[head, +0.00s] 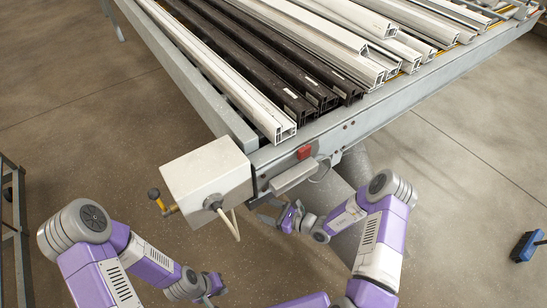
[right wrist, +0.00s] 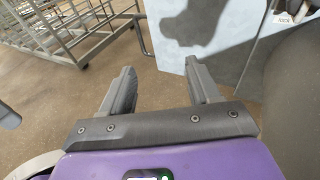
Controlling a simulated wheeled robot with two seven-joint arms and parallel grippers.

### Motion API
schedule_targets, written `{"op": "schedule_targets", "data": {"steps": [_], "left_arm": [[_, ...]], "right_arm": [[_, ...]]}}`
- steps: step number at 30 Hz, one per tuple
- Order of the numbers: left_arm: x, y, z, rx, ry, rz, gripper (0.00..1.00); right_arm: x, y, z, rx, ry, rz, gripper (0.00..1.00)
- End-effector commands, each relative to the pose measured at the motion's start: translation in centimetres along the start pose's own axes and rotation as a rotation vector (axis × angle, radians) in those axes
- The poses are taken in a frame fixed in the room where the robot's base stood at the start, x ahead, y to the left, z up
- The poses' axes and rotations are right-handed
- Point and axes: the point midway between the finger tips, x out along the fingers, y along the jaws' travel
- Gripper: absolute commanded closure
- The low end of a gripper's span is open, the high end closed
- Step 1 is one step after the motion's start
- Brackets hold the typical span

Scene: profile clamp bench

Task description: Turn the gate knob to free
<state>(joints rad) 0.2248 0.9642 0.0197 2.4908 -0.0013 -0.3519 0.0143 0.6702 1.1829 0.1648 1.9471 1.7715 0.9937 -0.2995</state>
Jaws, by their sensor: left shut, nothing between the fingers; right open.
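The bench (head: 375,113) has a white box (head: 205,178) at its near corner. A red part (head: 304,152) sits on the front rail above a pale grey bar (head: 293,176). I cannot tell which part is the gate knob. My right gripper (head: 268,210) is below the rail, right of the box; in the right wrist view it (right wrist: 159,66) is open and empty. A small lettered label (right wrist: 285,18) shows at that view's upper right. My left gripper (head: 214,290) is shut and empty, low in front of the box.
White and black profiles (head: 270,65) lie along the bench top. A metal rack (head: 14,220) stands at the far left, and a blue brush head (head: 526,246) is at the right. The floor in front is largely clear.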

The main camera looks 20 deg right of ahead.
Motion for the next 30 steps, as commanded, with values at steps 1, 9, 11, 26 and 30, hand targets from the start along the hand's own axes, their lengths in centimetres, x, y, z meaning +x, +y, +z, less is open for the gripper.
{"op": "schedule_targets", "data": {"steps": [1, 9, 11, 26, 30], "left_arm": [[-0.8, 0.3, 0.0, 0.000, 0.000, 0.000, 1.00], [-1.7, 0.7, 0.1, 0.000, 0.000, 0.000, 1.00], [-1.7, 0.6, 0.1, 0.000, 0.000, 0.000, 1.00], [0.3, -0.1, 0.0, 0.000, 0.000, 0.000, 1.00], [0.8, -0.3, 0.0, 0.000, 0.000, 0.000, 1.00]], "right_arm": [[-0.7, -2.9, 0.9, 0.027, -0.039, -0.114, 0.39], [-4.0, -11.6, 2.3, 0.070, -0.152, -0.470, 0.39], [-4.1, -12.1, 2.3, 0.071, -0.158, -0.492, 0.39], [3.3, -16.3, 3.3, 0.069, -0.162, -0.496, 0.39], [5.0, -17.2, 3.6, 0.070, -0.160, -0.497, 0.39]]}}
